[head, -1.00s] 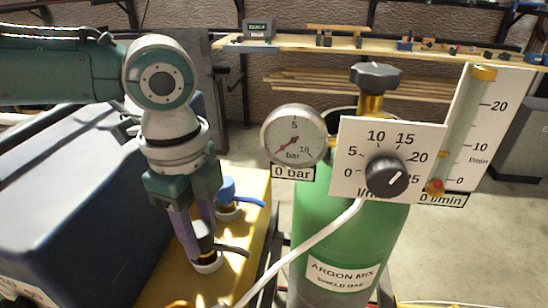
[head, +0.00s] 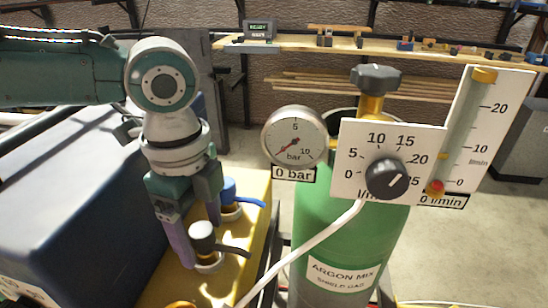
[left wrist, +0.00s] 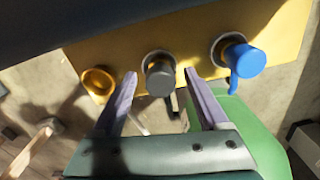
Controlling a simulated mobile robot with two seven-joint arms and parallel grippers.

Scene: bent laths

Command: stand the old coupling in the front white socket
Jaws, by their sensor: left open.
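The old coupling (head: 203,237), dark-bodied with a pale top, stands about upright in the front white socket (head: 208,266). In the left wrist view the coupling (left wrist: 160,76) looks grey, seen from above, with the white socket ring (left wrist: 150,54) showing around its far side. How deep it sits I cannot tell. My left gripper (head: 198,243) is open, with one purple finger on each side of the coupling. In the left wrist view gaps show between coupling and both fingers. My right gripper is not in view.
A blue coupling (head: 229,190) stands in the socket behind, close to my gripper. A yellow ring (left wrist: 98,80) lies on the other side. A dark blue box (head: 80,190) flanks the yellow top (head: 160,290). A green gas cylinder (head: 345,240) and pale hose (head: 300,252) are right.

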